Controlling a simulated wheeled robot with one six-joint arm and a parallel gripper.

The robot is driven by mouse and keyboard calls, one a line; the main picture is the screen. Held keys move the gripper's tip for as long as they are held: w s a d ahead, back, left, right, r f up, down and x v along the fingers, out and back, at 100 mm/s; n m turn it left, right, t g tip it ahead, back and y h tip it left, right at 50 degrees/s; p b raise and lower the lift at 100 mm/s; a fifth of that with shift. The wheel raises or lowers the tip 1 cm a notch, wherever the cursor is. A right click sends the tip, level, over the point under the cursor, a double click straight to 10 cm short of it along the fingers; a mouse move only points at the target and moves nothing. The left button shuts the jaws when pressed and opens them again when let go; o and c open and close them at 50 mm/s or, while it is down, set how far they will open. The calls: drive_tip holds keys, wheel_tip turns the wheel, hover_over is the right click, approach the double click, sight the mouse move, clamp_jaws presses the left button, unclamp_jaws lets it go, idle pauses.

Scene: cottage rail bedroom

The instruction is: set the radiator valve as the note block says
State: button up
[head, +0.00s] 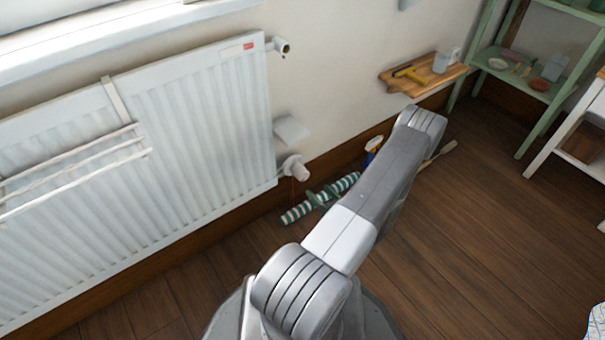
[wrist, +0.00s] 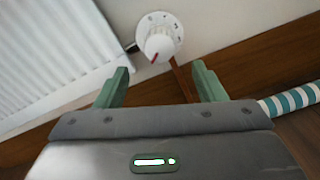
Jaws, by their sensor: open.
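The radiator valve (wrist: 160,36) is a round white dial with a raised knob and small dark marks around its rim, too small to read. A red line on the knob points down and slightly left in the wrist view. In the head view the valve (head: 295,168) sits at the radiator's lower right corner. My gripper (wrist: 160,78) is open and empty, its green fingers short of the dial and either side of its line. In the head view my arm mostly hides it. A pale block (head: 291,129) is on the wall above the valve; I see no writing on it.
The white radiator (head: 200,120) fills the left, with a drying rack (head: 75,165) on it. A green-and-white striped roll (head: 348,182) lies along the skirting, close right of my gripper (wrist: 290,102). A wooden wall shelf (head: 400,84) and green rack (head: 530,85) stand farther right. Floor is open at right.

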sight(305, 177)
drive_tip(key=b+x, duration=0.2)
drive_tip(key=x, duration=0.9)
drive_tip(key=shift+w+a+b, duration=0.1)
drive_tip(key=shift+a+b, duration=0.05)
drive_tip(key=shift+b, duration=0.25)
drive_tip(key=c, duration=1)
